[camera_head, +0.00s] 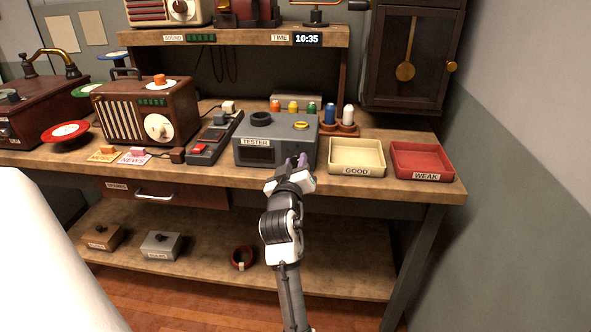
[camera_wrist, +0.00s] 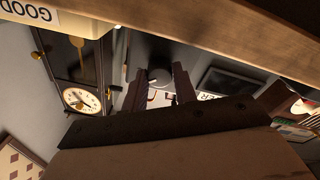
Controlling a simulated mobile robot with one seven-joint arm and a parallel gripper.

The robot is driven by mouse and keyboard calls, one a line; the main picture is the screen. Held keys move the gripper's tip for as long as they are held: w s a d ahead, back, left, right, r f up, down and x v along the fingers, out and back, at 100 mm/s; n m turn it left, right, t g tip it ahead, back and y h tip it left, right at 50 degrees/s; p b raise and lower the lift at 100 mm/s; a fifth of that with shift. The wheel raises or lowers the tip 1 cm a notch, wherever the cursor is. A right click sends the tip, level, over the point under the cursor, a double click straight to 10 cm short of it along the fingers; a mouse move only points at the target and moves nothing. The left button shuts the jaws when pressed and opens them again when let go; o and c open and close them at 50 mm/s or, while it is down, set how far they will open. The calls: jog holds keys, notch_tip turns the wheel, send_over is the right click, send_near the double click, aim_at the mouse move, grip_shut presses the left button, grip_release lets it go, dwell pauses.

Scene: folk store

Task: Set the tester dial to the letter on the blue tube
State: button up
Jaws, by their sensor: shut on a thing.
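The grey tester (camera_head: 243,143) stands on the workbench with its label and dark window facing me. My gripper (camera_head: 297,163) is at the right part of its front and covers the dial in the head view. In the wrist view, the round dial (camera_wrist: 160,76) shows between the two fingers of my gripper (camera_wrist: 158,90), which is shut on it. The blue tube (camera_head: 329,114) stands upright in a brown rack behind the tester's right end, beside a white tube (camera_head: 347,114). I cannot read a letter on the blue tube or the dial setting.
A cream GOOD tray (camera_head: 356,171) and a red WEAK tray (camera_head: 426,176) stand right of the tester. A dark device (camera_head: 213,138) and a radio (camera_head: 147,110) stand to its left. The bench's front edge (camera_head: 240,178) runs close beneath my gripper. A clock hangs at right.

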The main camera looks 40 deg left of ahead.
jog(key=shift+m+b, duration=0.35)
jog(key=shift+m, duration=0.55)
jog(key=o, duration=1)
jog(key=shift+s, duration=0.1)
jog(key=b+v, duration=0.2)
jog(key=v, duration=1.1)
jog(key=shift+s+d, duration=0.25)
jog(key=shift+s, duration=0.05)
